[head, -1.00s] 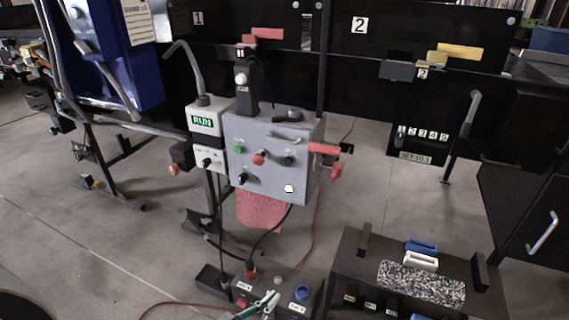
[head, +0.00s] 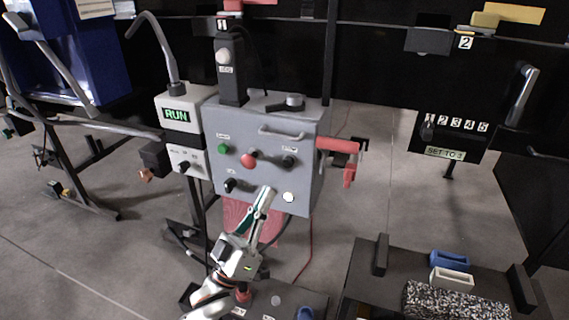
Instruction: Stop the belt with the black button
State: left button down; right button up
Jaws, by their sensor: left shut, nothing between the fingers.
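The grey control box (head: 262,125) stands upright in the middle of the head view. Its front has a green button (head: 222,148), a larger red button (head: 248,161) and a round black control (head: 288,162), which looks like the black button, at the right. A black knob (head: 230,185) sits lower left and a white round spot (head: 288,197) lower right. Small labels are unreadable. My left gripper (head: 266,191) is shut and empty, its tips pointing up in front of the box's lower edge, below the black control. I cannot tell whether they touch the box. My right gripper is not in view.
A display box (head: 176,113) reading RUN adjoins the box on the left. A red clamp (head: 338,145) juts out on the right. A dark bench (head: 365,285) with blue and white blocks stands lower right.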

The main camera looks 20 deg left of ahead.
aim_at(288, 163)
pick_arm(q)
jog(key=shift+r, duration=0.1)
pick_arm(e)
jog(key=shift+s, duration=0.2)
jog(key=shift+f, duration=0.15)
pick_arm(q)
jog(key=w+b, duration=0.2)
jog(key=w, duration=0.6)
jog(key=shift+w+d, duration=0.2)
jog(key=shift+w, duration=0.2)
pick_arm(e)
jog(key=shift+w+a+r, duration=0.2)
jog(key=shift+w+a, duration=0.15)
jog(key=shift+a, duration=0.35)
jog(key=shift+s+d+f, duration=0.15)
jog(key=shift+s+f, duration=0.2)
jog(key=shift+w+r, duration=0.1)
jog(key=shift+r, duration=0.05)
